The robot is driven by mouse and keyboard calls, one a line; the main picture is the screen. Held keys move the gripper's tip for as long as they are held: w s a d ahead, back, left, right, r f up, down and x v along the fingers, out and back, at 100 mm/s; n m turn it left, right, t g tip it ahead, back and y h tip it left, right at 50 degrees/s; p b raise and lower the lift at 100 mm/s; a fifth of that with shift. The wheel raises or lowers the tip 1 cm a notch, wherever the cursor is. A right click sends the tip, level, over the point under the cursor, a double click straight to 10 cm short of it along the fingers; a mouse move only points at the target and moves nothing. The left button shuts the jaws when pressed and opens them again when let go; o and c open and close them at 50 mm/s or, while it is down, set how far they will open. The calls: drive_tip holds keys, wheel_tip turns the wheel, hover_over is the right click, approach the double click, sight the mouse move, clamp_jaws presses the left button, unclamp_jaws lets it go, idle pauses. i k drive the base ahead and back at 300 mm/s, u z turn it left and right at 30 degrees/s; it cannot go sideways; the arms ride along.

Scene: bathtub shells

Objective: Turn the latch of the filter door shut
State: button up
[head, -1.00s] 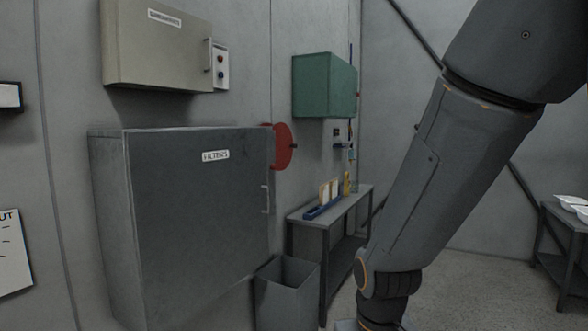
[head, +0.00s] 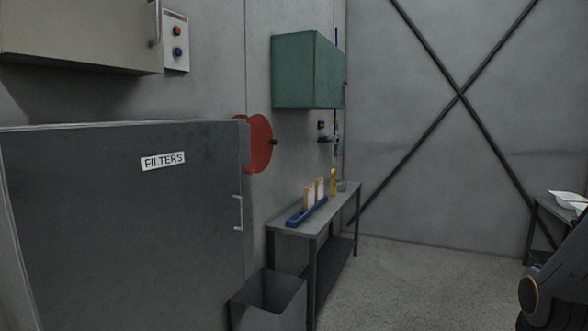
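The filter cabinet, a dark grey box labelled FILTERS, fills the lower left of the head view; its door (head: 120,220) faces me and looks closed or nearly so. A small pale handle (head: 238,213) sits at the door's right edge; I cannot tell whether it is the latch or how it is turned. A red round piece (head: 260,143) shows just beyond the cabinet's upper right edge. My gripper is out of view; only a part of my arm shows at the lower right edge, well apart from the cabinet.
A grey open bin (head: 270,298) stands just right of the cabinet. Behind it is a narrow table (head: 335,211) with a blue rack (head: 306,212). A beige cabinet (head: 80,35) and a green box (head: 308,70) hang on the wall. The floor at centre right is clear.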

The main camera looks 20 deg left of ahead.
sight(249, 170)
drive_tip(key=z, duration=0.05)
drive_tip(key=i, duration=0.6)
drive_tip(key=u, duration=0.7)
drive_tip(key=i, duration=0.45)
drive_tip(key=u, duration=0.4)
